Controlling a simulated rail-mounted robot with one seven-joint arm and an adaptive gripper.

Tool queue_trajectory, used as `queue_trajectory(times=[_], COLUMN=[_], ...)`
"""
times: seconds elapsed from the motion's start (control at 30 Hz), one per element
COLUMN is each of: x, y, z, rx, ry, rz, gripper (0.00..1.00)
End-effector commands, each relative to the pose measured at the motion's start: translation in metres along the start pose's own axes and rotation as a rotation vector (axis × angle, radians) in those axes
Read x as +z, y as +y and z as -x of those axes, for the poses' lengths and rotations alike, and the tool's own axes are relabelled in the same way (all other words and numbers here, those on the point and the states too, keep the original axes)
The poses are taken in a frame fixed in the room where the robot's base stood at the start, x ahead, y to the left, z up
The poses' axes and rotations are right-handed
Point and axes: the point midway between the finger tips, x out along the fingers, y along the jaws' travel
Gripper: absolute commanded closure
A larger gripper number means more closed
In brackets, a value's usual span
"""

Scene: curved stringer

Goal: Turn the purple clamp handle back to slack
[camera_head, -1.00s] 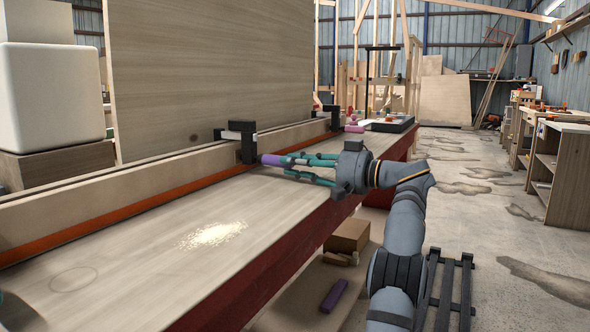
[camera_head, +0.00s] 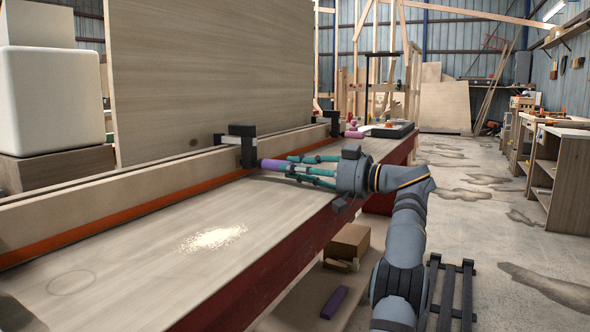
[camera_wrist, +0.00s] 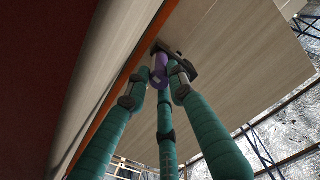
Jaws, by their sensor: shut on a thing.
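The purple clamp handle (camera_head: 272,164) sticks out from the black clamp (camera_head: 240,145) on the stringer, towards my gripper. My gripper (camera_head: 291,167) has slim teal fingers, and their tips are at the near end of the handle. In the wrist view the purple handle (camera_wrist: 159,69) shows between the fingertips of my gripper (camera_wrist: 157,82), with the black clamp (camera_wrist: 180,54) behind it. The fingers are closed around the handle's end. The exact contact points are too small to tell.
A second clamp (camera_head: 334,121) with a pink handle (camera_head: 354,134) sits farther along. A tall wood panel (camera_head: 210,80) stands behind the rail. A purple block (camera_head: 334,302) lies below the bench.

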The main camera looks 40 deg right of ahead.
Motion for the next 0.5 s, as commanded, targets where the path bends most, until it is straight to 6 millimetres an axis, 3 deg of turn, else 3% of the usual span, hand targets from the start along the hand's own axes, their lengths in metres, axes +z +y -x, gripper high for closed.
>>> queue_trajectory(times=[0.03,0.07,0.37,0.5], x=[-0.0001,-0.0001,0.0001,0.0001], y=[-0.0006,-0.0006,-0.0003,-0.0002], z=[0.0001,0.0001,0.0,0.0], rx=[-0.001,-0.001,-0.001,-0.001], ry=[0.0,0.0,0.0,0.0], rz=[-0.001,-0.001,-0.001,-0.002], gripper=[1.0,0.77,0.59,0.59])
